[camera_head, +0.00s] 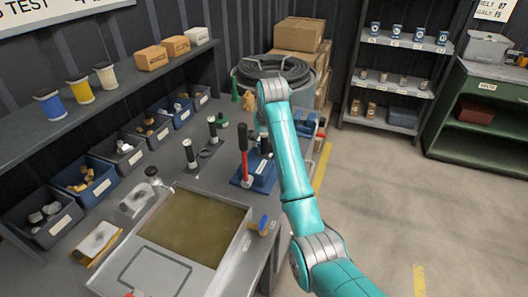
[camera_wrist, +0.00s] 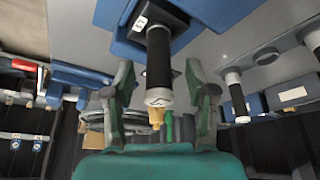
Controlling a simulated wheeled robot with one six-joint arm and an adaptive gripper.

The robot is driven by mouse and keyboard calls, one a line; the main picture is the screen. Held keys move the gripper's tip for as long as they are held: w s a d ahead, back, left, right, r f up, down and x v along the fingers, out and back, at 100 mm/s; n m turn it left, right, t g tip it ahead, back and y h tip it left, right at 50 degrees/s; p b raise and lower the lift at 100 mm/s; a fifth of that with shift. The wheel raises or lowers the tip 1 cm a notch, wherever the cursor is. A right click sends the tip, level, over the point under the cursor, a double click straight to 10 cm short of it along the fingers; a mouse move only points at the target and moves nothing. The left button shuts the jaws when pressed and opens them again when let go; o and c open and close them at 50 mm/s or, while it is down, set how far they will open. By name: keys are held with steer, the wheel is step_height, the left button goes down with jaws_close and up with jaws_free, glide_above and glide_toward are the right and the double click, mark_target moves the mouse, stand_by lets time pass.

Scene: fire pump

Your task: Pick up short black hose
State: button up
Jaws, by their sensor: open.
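My gripper (camera_wrist: 160,88) is open, one finger on each side of the hose's capped end. Gaps show on both sides, so the fingers do not appear to touch it. In the head view the blue block (camera_head: 262,178) sits on the bench beside my arm, and my gripper is not clearly visible there. Two similar black pieces with white ends stand to the left (camera_head: 189,153) (camera_head: 213,129).
A shallow tray (camera_head: 200,222) and several small-parts bins (camera_head: 85,183) fill the bench's left side. A large hose coil (camera_head: 273,70) lies at the back. Open floor (camera_head: 405,200) lies to the right.

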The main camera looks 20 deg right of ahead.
mark_target(263, 143)
steer(key=shift+x, duration=1.6)
steer(key=shift+s, duration=0.15)
jaws_close()
steer(key=shift+r, duration=0.1)
